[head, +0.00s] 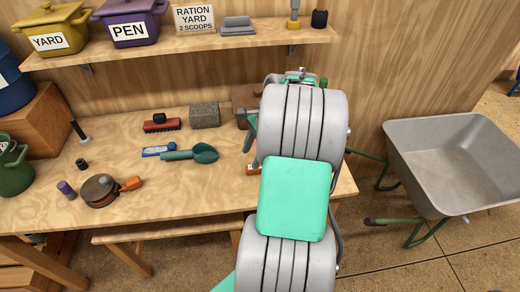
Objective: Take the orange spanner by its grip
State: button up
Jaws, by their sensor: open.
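A small orange piece (131,184) shows at the left front of the workbench, against the right side of a round brown and grey object (99,190). It may be the spanner's grip, but it is too small to tell its full shape. A second orange-brown piece (252,169) with a pale patch is partly hidden behind my arm, and I cannot tell what it is. My arm rises through the middle right of the head view and covers the right part of the bench. My gripper cannot be made out behind it.
The wooden bench (150,215) also holds a teal scoop (203,153), a blue-and-white item (158,151), a red brush (161,126) and a grey block (205,115). A shelf (180,45) with labelled pots is above. A wheelbarrow (455,165) stands right. The bench's front middle is clear.

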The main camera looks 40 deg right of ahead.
jog(key=s+d+m+p, duration=0.1)
jog(key=s+d+m, duration=0.2)
jog(key=d+m, duration=0.15)
jog(key=shift+t, duration=0.3)
jog(key=x, duration=0.2)
jog(key=d+x, duration=0.1)
jog(key=x, duration=0.4)
jog(key=shift+w+d+f, duration=0.15)
jog(key=shift+f, duration=0.1)
jog(key=shift+y, duration=0.3)
grip_shut()
